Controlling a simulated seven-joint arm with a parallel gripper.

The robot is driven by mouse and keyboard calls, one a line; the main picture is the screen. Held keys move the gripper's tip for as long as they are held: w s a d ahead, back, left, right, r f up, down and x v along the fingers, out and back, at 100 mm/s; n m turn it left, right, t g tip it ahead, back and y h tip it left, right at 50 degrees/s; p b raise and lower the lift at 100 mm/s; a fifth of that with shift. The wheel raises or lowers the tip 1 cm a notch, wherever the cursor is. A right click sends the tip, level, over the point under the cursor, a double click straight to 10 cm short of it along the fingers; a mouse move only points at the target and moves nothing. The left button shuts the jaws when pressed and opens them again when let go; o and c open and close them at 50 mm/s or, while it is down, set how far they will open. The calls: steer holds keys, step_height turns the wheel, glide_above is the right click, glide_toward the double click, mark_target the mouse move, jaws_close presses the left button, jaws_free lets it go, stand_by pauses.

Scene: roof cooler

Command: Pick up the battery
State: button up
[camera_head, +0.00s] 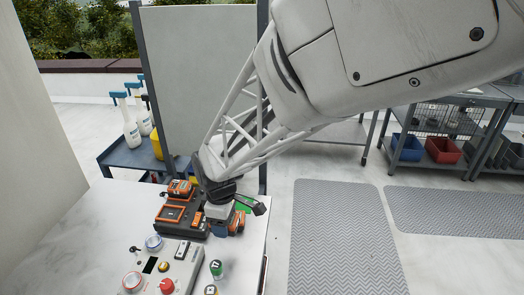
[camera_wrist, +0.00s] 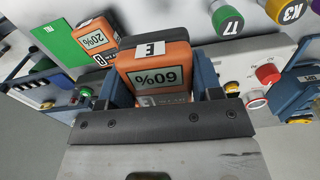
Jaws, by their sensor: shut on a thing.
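An orange and black battery (camera_wrist: 152,72) marked E and 60% sits between the two blue fingers of my gripper (camera_wrist: 162,85) in the wrist view. The fingers are shut on its sides. A second orange battery (camera_wrist: 95,38), marked B and 20%, lies just to its left, close to a green patch. In the head view my gripper (camera_head: 221,228) is low over the white table, at the right edge of a dark charger (camera_head: 168,226); it largely hides the held battery. Another battery (camera_head: 180,187) stands at the charger's back. I cannot tell whether the held battery touches what is below.
A grey control box (camera_head: 178,275) with a red knob lies in front of the charger. A green-topped cylinder (camera_head: 216,268) stands to its right. A blue cart (camera_head: 130,155) with spray bottles is behind the table. Floor mats (camera_head: 340,240) lie to the right.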

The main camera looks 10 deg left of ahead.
steer(key=shift+r, duration=0.45)
steer(key=shift+w, duration=0.1)
